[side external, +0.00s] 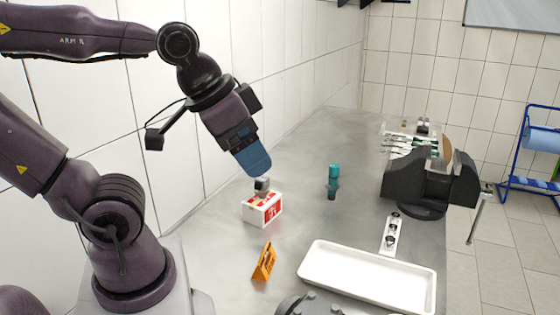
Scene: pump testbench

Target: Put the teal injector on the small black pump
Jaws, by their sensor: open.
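The teal injector (334,171) is a small upright teal cylinder near the middle of the steel table. A darker part shows directly below it; I cannot tell whether this is its lower body or a reflection. My gripper (262,185) points down, left of the injector and apart from it, just above a white and red box (262,209). Its blue hand hides much of the fingers. It is open, and I see nothing held. I cannot pick out the small black pump for sure; a dark grey bolted part (310,305) is cut off at the bottom edge.
A white tray (312,278) lies at the front, with an orange sign (264,262) to its left. A black vise (425,185) stands at the right edge, near a metal strip with round holes (391,234). Small tools (400,143) lie behind. The table around the injector is clear.

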